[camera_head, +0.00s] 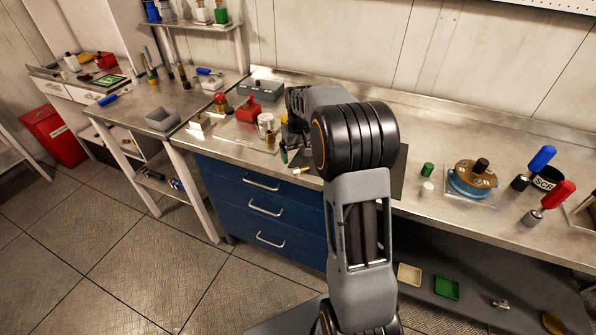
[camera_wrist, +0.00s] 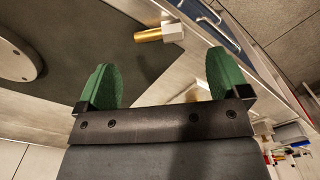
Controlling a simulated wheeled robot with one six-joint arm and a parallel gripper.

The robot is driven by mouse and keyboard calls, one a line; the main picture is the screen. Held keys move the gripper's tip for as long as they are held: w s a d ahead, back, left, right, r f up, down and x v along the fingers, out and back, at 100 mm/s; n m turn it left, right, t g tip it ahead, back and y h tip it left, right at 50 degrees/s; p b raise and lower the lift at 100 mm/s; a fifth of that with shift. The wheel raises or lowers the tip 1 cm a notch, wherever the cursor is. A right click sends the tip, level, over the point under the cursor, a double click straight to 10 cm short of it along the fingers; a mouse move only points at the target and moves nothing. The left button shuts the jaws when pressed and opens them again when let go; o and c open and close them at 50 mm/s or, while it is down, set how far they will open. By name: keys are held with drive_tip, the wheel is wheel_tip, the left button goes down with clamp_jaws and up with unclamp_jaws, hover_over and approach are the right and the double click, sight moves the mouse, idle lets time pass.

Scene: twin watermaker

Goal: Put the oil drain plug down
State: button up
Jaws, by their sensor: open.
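The oil drain plug (camera_wrist: 148,35), with a brass shank and a pale hexagonal head, lies on its side at the edge of a dark mat (camera_wrist: 130,65) in the wrist view. A small brass and pale piece near the bench's front edge in the head view (camera_head: 301,170) looks like the same plug. My gripper (camera_wrist: 162,80) is open, its two green fingertips wide apart with nothing held. The plug is beyond the fingertips and apart from them. In the head view my arm hides most of the gripper.
A grey round disc (camera_wrist: 14,58) lies on the mat. Left of my arm, a red container (camera_head: 249,110) and a grey tray (camera_head: 261,90) crowd the bench. To the right are a green cylinder (camera_head: 427,169) and a blue-based round part (camera_head: 472,181). Blue drawers (camera_head: 262,208) are below.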

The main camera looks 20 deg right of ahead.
sight(301, 169)
drive_tip(key=shift+s+d+f+p, duration=0.1)
drive_tip(key=shift+f+p, duration=0.1)
drive_tip(key=shift+f, duration=1.2)
drive_tip(key=shift+s+f+p, duration=0.1)
drive_tip(key=shift+f+p, duration=0.05)
drive_tip(key=shift+f, duration=1.2)
drive_tip(key=shift+c, duration=0.2)
drive_tip(key=c, duration=1)
drive_tip(key=shift+r, duration=0.15)
drive_tip(key=shift+c, duration=0.2)
